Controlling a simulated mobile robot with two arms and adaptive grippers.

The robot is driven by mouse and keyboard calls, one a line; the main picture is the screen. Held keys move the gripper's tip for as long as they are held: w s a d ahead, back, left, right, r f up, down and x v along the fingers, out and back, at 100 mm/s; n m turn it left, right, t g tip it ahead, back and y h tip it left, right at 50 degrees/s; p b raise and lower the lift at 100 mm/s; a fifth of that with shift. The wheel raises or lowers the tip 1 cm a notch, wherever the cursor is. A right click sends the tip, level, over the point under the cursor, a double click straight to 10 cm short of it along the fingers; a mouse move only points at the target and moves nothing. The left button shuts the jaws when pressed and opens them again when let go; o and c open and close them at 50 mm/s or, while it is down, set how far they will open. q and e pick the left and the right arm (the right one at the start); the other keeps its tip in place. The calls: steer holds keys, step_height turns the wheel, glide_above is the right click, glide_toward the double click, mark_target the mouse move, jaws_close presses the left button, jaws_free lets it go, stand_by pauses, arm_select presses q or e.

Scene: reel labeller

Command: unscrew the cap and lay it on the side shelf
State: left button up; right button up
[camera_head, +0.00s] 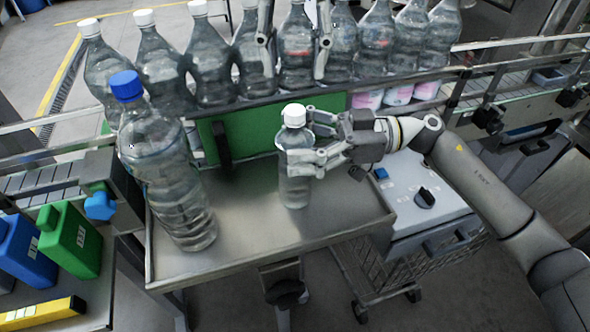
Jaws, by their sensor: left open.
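A small clear bottle with a white cap (294,114) stands upright on the metal tray table (250,236); its body (295,192) shows below my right gripper. My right gripper (298,140) reaches in from the right with its fingers around the upper part of this bottle, one in front and one behind. Whether they press on it is unclear. The cap is on the bottle's neck. My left gripper (295,72) points down from the top, open and empty, its two fingers apart above and behind the cap. I cannot tell which surface is the side shelf.
A large bottle with a blue cap (126,86) stands, leaning in view, left on the tray table. Several white-capped bottles (210,65) line the back conveyor. Green jug (70,240) and blue jug (24,252) stand lower left. A control box (425,195) is at right. The tray front is clear.

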mark_target(295, 109)
jaws_close()
arm_select(q)
steer(key=m, duration=0.4)
steer(key=shift+s, duration=0.1)
steer(key=m, duration=0.5)
steer(key=shift+d, duration=0.1)
steer(key=m, duration=0.5)
arm_select(e)
steer(key=shift+r, duration=0.1)
arm_select(q)
steer(key=m, duration=0.4)
steer(key=shift+m, duration=0.4)
steer(key=m, duration=1.5)
steer(key=shift+m, duration=0.4)
steer(key=m, duration=0.5)
steer(key=shift+f+m, duration=0.3)
steer(key=shift+m, duration=0.1)
step_height(295, 109, down, 7)
steer(key=shift+f, duration=0.15)
